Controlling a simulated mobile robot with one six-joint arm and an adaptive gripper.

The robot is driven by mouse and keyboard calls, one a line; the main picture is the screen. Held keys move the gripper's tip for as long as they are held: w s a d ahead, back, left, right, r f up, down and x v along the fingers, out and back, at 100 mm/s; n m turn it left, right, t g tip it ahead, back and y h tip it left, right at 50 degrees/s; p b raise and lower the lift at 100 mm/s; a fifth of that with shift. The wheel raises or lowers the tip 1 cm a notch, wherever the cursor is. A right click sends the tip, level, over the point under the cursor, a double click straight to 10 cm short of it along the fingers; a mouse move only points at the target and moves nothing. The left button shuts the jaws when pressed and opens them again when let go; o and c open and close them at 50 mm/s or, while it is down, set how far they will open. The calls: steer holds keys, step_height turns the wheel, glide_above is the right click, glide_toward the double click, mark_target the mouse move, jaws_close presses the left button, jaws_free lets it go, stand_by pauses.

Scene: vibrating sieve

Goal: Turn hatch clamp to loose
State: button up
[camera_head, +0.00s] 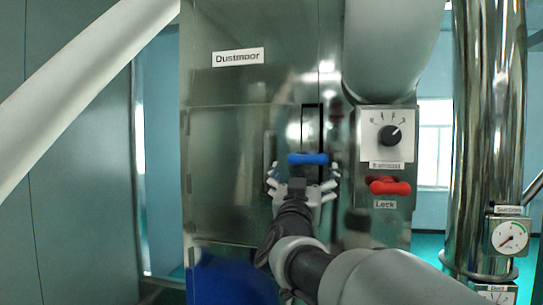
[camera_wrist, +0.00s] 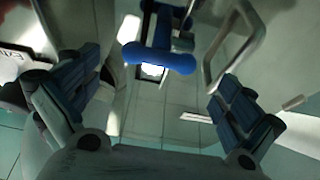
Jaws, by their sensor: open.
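The hatch clamp appears to be the blue-handled bar (camera_head: 308,159) on the front of the steel cabinet, beside a dark vertical slot. Its blue bar lies roughly level in the head view. In the wrist view the blue handle (camera_wrist: 160,58) is at the top centre, on a stem. My gripper (camera_head: 304,173) is in front of and just below the handle. In the wrist view my gripper (camera_wrist: 162,78) is open, with one blue-padded finger on each side and a gap between each finger and the handle. It holds nothing.
A red handle (camera_head: 390,187) marked "Lock" and a black dial (camera_head: 390,135) are to the right. A grey loop handle (camera_wrist: 236,45) is close to the right finger in the wrist view. A steel pipe (camera_head: 473,120) and a gauge (camera_head: 510,236) stand at far right.

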mark_target(307, 162)
steer(key=p+x, duration=0.1)
steer(key=x, duration=0.5)
steer(key=shift+w+d+r, duration=0.15)
steer(key=shift+w, duration=0.2)
steer(key=shift+c, duration=0.6)
steer(key=c, duration=0.8)
steer(key=shift+c, duration=0.2)
